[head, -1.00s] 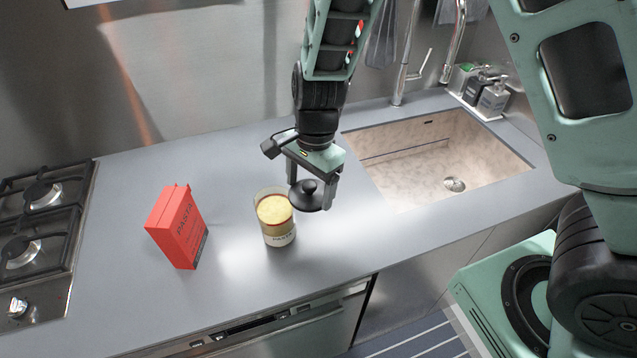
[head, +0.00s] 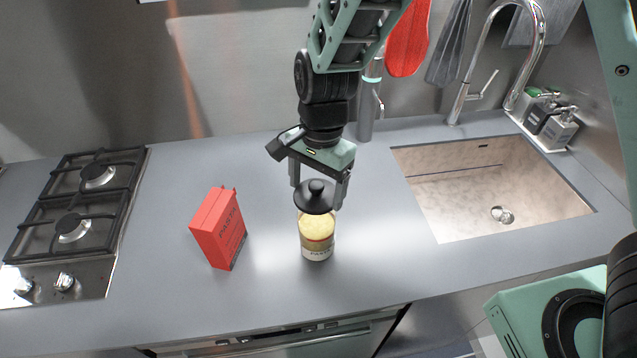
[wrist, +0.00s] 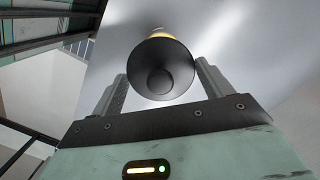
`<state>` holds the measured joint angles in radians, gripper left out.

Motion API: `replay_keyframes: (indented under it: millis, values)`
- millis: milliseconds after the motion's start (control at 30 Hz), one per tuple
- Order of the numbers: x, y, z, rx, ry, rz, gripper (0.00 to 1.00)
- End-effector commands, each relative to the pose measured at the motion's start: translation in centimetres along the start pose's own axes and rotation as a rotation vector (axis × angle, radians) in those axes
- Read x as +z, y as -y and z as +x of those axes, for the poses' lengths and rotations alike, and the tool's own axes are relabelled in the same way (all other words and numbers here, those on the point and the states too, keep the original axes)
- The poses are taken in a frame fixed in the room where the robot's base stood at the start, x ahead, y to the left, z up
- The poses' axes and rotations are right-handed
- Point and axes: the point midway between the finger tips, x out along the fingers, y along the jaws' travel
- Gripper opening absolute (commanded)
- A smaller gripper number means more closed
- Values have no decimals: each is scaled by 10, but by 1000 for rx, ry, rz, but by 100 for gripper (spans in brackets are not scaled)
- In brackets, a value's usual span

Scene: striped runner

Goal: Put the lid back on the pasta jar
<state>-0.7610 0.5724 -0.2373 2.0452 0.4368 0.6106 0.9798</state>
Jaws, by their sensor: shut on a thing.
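The pasta jar (head: 317,241) is clear with yellow pasta inside and a pale label, and stands upright on the counter. The black round lid (head: 316,199) with its knob sits level over the jar's mouth. I cannot tell whether it rests on the rim or hovers just above. My gripper (head: 318,194) points down from above, its fingers on either side of the lid, shut on it. In the wrist view, the lid (wrist: 172,55) lies between the fingers of my gripper (wrist: 160,72) and hides most of the jar (wrist: 159,32).
A red pasta box (head: 219,228) stands left of the jar, with a gap between. A gas hob (head: 75,215) is at far left. The sink (head: 480,195) and its faucet are at right. The grey counter (head: 265,290) is clear around the jar, and its front edge is near.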

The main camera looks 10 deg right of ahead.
Motion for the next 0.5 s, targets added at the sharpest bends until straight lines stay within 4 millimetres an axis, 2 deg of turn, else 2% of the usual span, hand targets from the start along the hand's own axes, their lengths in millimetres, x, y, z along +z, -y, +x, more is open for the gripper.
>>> replay_keyframes:
  millis: [33, 200, 500]
  values:
    - [-1, 0, 9, 0, 0, 0, 57]
    - [-3, 0, 25, 0, 0, 0, 57]
    - [-6, 0, 46, 0, 0, 1, 57]
